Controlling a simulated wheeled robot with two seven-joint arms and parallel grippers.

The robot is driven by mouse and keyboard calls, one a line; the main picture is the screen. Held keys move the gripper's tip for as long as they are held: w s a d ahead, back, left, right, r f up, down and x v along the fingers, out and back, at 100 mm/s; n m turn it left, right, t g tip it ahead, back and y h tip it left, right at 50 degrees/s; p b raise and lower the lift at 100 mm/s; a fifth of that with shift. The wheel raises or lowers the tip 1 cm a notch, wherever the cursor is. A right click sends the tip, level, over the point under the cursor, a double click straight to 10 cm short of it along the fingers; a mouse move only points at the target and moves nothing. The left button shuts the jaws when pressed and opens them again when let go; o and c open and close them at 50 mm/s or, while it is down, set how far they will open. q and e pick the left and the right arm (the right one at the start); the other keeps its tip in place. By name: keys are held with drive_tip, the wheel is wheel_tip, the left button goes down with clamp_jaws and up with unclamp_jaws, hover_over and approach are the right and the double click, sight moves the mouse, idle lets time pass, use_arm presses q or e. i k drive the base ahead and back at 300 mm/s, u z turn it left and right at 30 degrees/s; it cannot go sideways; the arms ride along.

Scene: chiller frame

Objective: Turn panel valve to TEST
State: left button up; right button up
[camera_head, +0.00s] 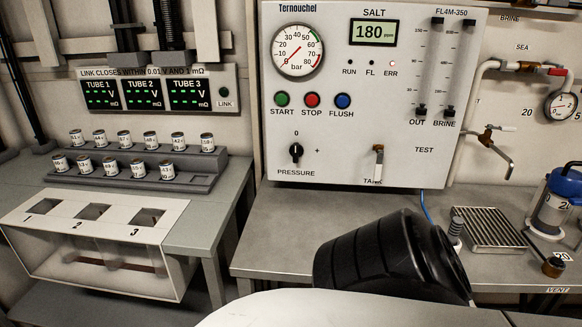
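The panel valve (377,162) is a small lever low on the white Ternouchel panel (340,110). Its handle hangs down and partly covers the TANK label (372,181). The TEST label (424,150) is to the right of the valve. Neither of my grippers shows in the head view. A black ribbed part, which looks like one of my arm links, stands in front of the bench below the panel and touches nothing that I can make out.
The pressure knob (296,152) is left of the valve, below the START, STOP and FLUSH buttons (312,100). A grey bench (290,235) lies below. A drain grate (492,228) and blue-topped canister (556,200) stand right. A tube rack (140,170) stands left.

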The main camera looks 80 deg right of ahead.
sight(378, 166)
drive_tip(key=i, duration=0.55)
drive_tip(key=z, duration=3.05)
